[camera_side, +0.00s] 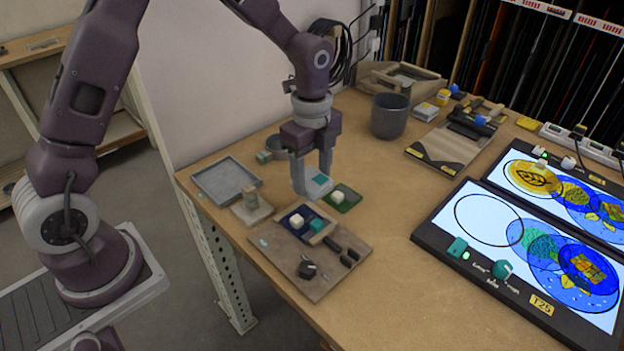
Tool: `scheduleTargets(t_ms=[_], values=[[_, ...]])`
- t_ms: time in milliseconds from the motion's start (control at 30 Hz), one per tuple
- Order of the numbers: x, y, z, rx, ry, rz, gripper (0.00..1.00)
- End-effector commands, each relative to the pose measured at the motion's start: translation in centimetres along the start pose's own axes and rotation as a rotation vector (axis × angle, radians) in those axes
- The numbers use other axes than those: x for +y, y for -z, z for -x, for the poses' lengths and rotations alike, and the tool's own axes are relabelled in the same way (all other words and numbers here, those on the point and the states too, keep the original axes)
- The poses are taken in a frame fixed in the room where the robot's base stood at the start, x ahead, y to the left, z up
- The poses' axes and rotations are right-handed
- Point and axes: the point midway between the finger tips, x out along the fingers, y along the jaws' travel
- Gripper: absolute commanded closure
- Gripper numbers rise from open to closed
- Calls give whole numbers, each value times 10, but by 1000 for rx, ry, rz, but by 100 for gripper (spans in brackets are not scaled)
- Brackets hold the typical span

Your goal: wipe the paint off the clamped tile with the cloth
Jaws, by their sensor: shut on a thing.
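My gripper (312,183) points down over the left part of the wooden table. It is shut on the cloth (310,190), a pale grey-blue folded pad that shows a teal patch. The cloth hangs just behind the clamped tile, and I cannot tell whether it touches anything below. The clamped tile (292,231) looks dark blue and sits at the back edge of a brown board (290,257). A whitish block and a teal block show on or at it. Black clamp parts (340,250) lie on the board to its right. Any paint on the tile is too small to tell.
A green tile (350,203) with a whitish block lies right of the cloth. A grey tray (225,180) and a small block stand (252,210) are to the left. A dark pot (390,117) stands behind. Lit panels (480,250) fill the right side. Bare table lies between.

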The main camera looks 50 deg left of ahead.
Motion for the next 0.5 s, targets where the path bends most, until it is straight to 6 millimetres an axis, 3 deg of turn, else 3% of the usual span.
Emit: scheduleTargets(t_ms=[367, 500], values=[[0, 0, -1, 0, 0, 0, 79], [0, -5, -15, -1, -3, 1, 79]])
